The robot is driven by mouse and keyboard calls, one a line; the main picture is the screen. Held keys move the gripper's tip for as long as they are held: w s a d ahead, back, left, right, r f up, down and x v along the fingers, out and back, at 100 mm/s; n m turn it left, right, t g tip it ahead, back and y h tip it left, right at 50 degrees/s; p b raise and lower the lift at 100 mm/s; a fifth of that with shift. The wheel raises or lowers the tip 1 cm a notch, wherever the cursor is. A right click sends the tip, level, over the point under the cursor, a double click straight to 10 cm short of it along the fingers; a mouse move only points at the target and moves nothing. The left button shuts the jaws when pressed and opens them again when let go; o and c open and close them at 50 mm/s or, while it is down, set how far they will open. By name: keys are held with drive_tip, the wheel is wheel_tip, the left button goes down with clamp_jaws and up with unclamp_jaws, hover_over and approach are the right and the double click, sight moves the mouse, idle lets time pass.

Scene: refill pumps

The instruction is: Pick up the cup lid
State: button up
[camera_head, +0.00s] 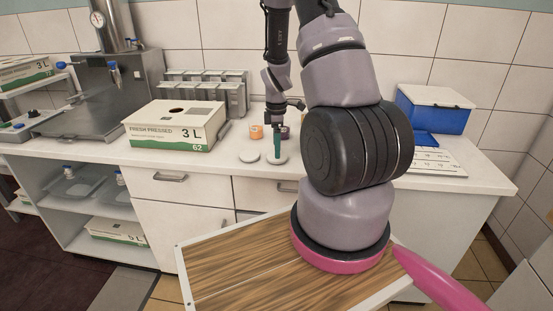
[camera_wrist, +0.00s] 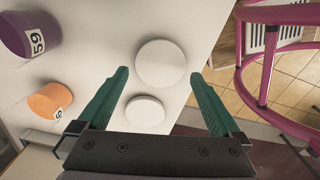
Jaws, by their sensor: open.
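Two flat white round discs that look like lids lie on the white counter. The larger disc (camera_wrist: 160,64) is between and just beyond my fingertips in the wrist view; it is the right one (camera_head: 283,160) in the head view. The smaller disc (camera_wrist: 145,110) lies beside it, lower between the fingers, and is the left one (camera_head: 249,156) in the head view. The pictures do not mark which is the cup lid. My gripper (camera_wrist: 160,73) points down above the discs, teal fingers spread, holding nothing. It also shows in the head view (camera_head: 277,147); the height gap is hard to judge.
A purple cup (camera_wrist: 30,34) and an orange cup (camera_wrist: 50,100), both labelled, stand behind the discs. A juice carton (camera_head: 175,125) is to the left, and metal bins (camera_head: 205,90) stand behind it. A blue box (camera_head: 435,112) is right. The counter's front edge is close to the discs.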

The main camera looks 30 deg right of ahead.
wheel_tip(320, 180, down, 3)
drive_tip(key=shift+f, duration=0.2)
drive_tip(key=c, duration=1)
drive_tip(key=shift+r, duration=0.15)
